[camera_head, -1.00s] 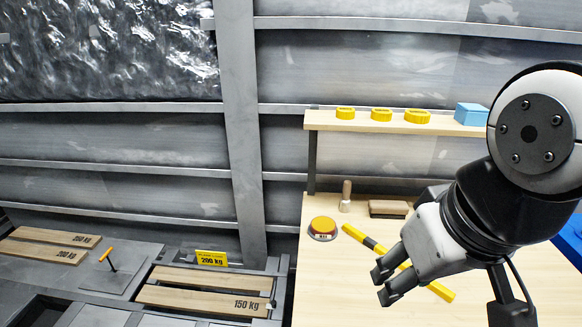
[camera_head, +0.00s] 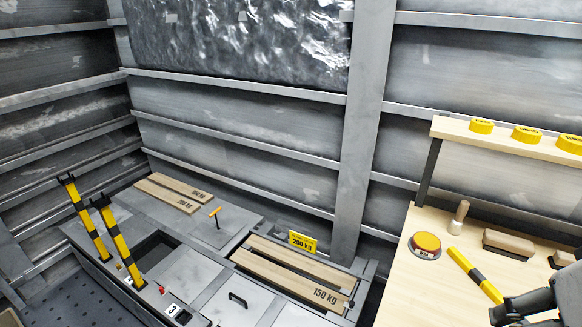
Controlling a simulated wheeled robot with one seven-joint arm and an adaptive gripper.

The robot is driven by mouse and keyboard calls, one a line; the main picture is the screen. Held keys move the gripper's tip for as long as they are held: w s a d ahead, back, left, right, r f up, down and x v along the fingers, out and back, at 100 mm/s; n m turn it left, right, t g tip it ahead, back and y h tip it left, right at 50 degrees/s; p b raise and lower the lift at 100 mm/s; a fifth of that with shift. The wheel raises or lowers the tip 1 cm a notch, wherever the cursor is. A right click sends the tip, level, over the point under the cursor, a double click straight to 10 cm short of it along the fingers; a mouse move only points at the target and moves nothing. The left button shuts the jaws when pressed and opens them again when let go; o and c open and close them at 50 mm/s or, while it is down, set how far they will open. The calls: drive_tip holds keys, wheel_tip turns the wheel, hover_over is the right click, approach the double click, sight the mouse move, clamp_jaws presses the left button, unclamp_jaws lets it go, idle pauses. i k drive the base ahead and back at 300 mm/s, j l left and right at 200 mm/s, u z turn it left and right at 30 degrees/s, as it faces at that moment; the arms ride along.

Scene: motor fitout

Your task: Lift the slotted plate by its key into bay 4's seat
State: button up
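A grey plate (camera_head: 232,230) lies flat in the floor structure at the centre left. An orange T-shaped key (camera_head: 214,214) stands upright in it. A dark square opening (camera_head: 158,252) lies in front and to the left of it. A tag reading 3 (camera_head: 172,309) is at the near edge; I see no legible 4, so I cannot tell which opening is bay 4's seat. My gripper (camera_head: 508,312) is at the lower right edge, partly cut off, over the bench and far from the key. Its finger opening is not clear.
Two yellow-black bars (camera_head: 117,240) rise by the opening. Planks marked 150 kg (camera_head: 290,278) and a yellow 200 kg sign (camera_head: 302,241) are right of the plate.

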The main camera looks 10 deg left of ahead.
sight(215, 212)
drive_tip(key=i+j, duration=0.1)
drive_tip(key=j, duration=0.4)
drive_tip(key=i+j, duration=0.1)
drive_tip(key=j, duration=0.9)
drive_tip(key=i+j, duration=0.15)
drive_tip(key=j, duration=0.35)
drive_tip(key=i+j, duration=0.1)
drive_tip(key=j, duration=0.35)
drive_tip(key=i+j, duration=0.1)
drive_tip(key=j, duration=0.4)
drive_tip(key=i+j, duration=0.1)
drive_tip(key=j, duration=0.9)
drive_tip(key=i+u, duration=0.05)
